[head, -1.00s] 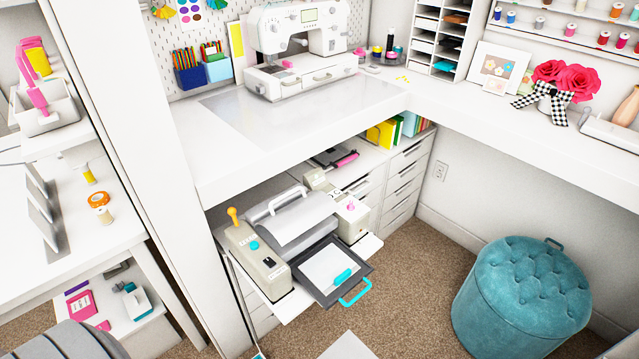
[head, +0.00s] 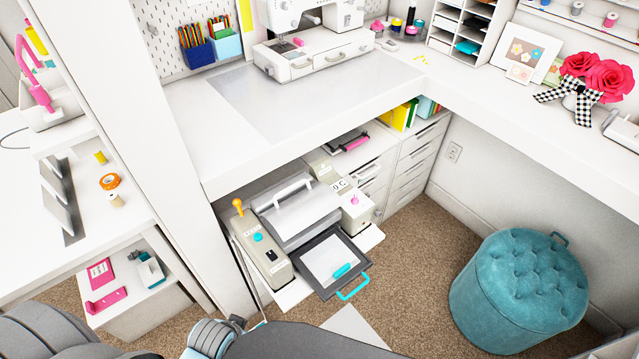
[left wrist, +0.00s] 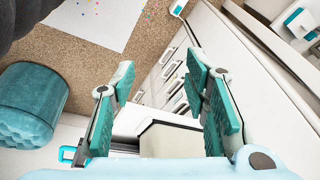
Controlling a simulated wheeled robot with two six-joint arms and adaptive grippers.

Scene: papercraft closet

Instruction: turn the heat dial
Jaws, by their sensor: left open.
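In the head view, a press machine (head: 297,217) stands on a pull-out shelf under the desk. Neither knob carries a readable label, so I cannot tell for certain which is the heat dial. My left gripper (left wrist: 162,75) is open and empty in the left wrist view, with a beige box edge (left wrist: 170,142) low between its fingers. My right gripper is not in view.
A teal tufted ottoman (head: 518,287) stands at the right on the carpet. A dark tray with a teal handle (head: 353,288) sticks out at the press's front. An orange-topped lever (head: 238,206) rises at its left. The white desk (head: 375,95) overhangs the press.

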